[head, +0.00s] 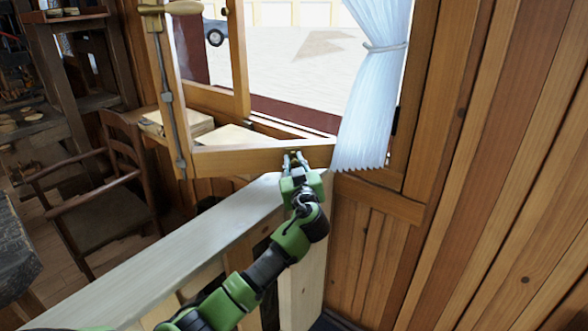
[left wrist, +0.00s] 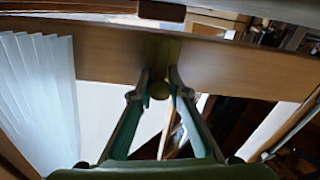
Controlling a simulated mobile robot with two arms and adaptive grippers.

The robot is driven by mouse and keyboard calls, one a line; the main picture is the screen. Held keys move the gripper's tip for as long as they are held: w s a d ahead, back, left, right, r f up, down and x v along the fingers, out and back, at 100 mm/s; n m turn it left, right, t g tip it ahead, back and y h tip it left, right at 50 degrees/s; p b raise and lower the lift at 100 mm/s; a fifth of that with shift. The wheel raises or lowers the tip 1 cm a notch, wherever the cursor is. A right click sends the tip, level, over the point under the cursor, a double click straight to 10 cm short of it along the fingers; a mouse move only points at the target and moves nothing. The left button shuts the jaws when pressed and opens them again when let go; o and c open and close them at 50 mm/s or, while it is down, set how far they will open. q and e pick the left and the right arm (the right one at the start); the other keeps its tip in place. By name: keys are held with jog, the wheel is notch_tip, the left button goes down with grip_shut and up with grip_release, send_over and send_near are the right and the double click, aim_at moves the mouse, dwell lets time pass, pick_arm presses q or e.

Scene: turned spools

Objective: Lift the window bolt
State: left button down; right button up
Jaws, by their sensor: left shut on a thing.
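The window sash (head: 235,160) stands swung open into the room; its wooden bottom rail also crosses the left wrist view (left wrist: 235,68). The window bolt (left wrist: 162,50) appears as a small brass-coloured piece on this rail, seen between my fingers. My left gripper (head: 294,158) reaches the rail from below and is shut on the bolt; its fingers show on both sides of it in the left wrist view (left wrist: 159,88). The fingers hide much of the bolt in the head view. My right gripper is not in view.
A long metal rod (head: 167,95) with a handle runs up the sash's left upright. A pale blue curtain (head: 372,90) hangs close on the right. A pale board (head: 190,255) lies below my arm. A wooden chair (head: 115,205) stands left.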

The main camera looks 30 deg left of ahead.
pick_arm(q)
jog(key=shift+r, duration=0.25)
jog(key=c, duration=1.9)
grip_release()
jog(key=shift+s, duration=0.1)
jog(key=shift+s+d+f, duration=0.1)
jog(key=shift+s+d, duration=0.15)
jog(key=shift+d, duration=0.05)
jog(key=v, duration=1.1)
jog(key=shift+s, duration=0.1)
